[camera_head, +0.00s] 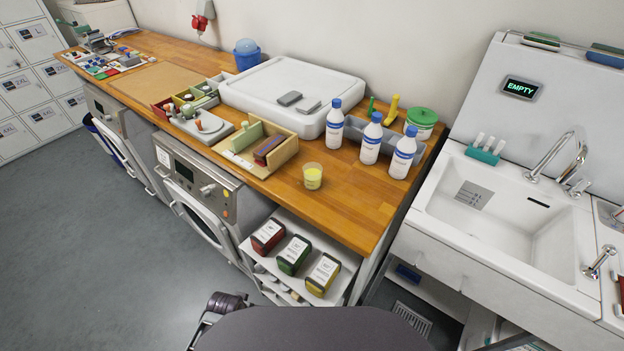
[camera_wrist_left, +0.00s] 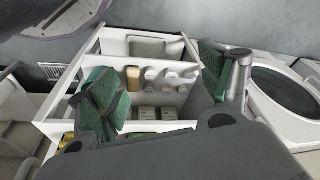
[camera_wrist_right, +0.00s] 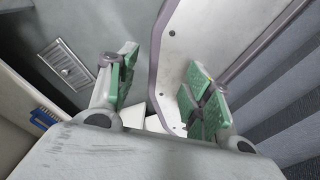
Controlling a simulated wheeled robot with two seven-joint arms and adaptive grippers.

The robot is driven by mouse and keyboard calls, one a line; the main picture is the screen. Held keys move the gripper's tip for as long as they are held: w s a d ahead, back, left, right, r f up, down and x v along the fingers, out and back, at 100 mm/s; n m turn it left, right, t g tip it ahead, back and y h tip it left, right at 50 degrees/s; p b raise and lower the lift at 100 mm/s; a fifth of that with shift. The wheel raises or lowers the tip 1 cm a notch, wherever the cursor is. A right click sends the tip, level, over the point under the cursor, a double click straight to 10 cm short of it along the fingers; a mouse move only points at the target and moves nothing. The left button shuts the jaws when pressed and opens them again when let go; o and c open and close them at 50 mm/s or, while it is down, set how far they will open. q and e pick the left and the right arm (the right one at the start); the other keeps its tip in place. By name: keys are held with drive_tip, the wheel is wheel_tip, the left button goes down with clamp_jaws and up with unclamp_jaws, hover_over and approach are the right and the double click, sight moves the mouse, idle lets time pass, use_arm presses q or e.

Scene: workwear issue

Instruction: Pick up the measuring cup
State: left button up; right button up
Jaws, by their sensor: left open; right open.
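The measuring cup (camera_head: 312,176) is a small clear cup with pale yellow contents. It stands upright on the wooden counter (camera_head: 345,215) near its front edge, in the head view. My left gripper (camera_wrist_left: 165,95) is open and empty in the left wrist view, with green finger pads in front of a shelf unit. In the head view only a dark part of my arm shows at the bottom, well below and apart from the cup. My right gripper (camera_wrist_right: 160,88) is open and empty in the right wrist view, near a pale panel. The cup shows in neither wrist view.
White bottles with blue caps (camera_head: 370,140) stand behind and right of the cup. A wooden divided box (camera_head: 262,150) is to its left. A sink (camera_head: 510,215) is at the right. Bare counter lies right of the cup.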

use_arm(q)
drive_tip(key=w+d+r+t, duration=0.15)
drive_tip(key=w+r, duration=0.25)
drive_tip(key=r, duration=0.4)
drive_tip(key=w+r+t+b, duration=0.1)
drive_tip(key=w+r+t, duration=0.25)
drive_tip(key=r, duration=0.35)
drive_tip(key=w+d+r+t, duration=0.1)
drive_tip(key=w+r, duration=0.3)
drive_tip(key=r, duration=0.4)
drive_tip(key=w+d+r+m+t+h, duration=0.1)
drive_tip(key=w+d+r+t+h, duration=0.1)
drive_tip(key=d, duration=0.4)
drive_tip(key=w+d+r+m+t+h, duration=0.1)
drive_tip(key=w+d+r+t+h, duration=0.2)
drive_tip(key=d+r+t+h, duration=0.2)
drive_tip(key=shift+w+d+r+m+t, duration=0.3)
drive_tip(key=shift+w+d+r+m, duration=0.1)
drive_tip(key=shift+d+r, duration=0.75)
use_arm(e)
drive_tip(key=shift+w+d+f, duration=0.25)
drive_tip(key=shift+d+f, duration=0.05)
drive_tip(key=shift+f, duration=0.35)
use_arm(q)
drive_tip(key=shift+w+r, duration=0.1)
use_arm(e)
drive_tip(key=shift+d, duration=0.1)
